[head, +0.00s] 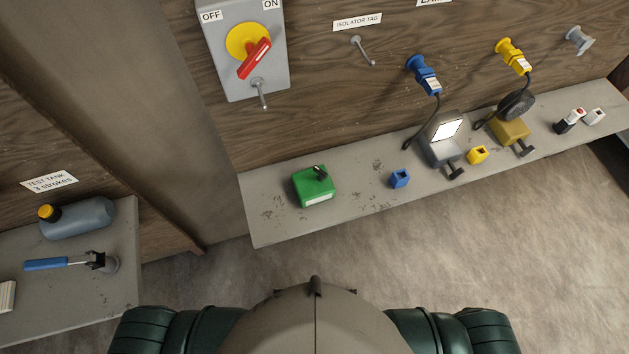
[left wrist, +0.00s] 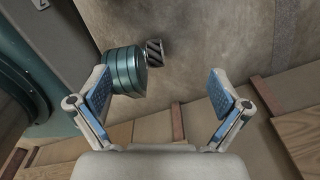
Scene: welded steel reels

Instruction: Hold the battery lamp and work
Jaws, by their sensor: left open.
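My left gripper (left wrist: 159,80) is open and empty in the left wrist view, its two blue-padded fingers apart. The head view shows neither gripper. No label there names the battery lamp. A grey unit with a bright white panel (head: 447,130) stands on the grey shelf and has a dark cord to a blue plug (head: 423,74) on the wall. A green box (head: 314,187) with a black part on top sits at the shelf's left. I cannot tell which is the lamp.
The shelf (head: 275,225) also holds a blue block (head: 400,178), a yellow block (head: 477,155) and a yellow-based unit (head: 511,132). A red-handled isolator (head: 254,58) is above. A lower-left bench (head: 75,307) holds a grey bottle (head: 83,219) and blue-handled tool (head: 46,264).

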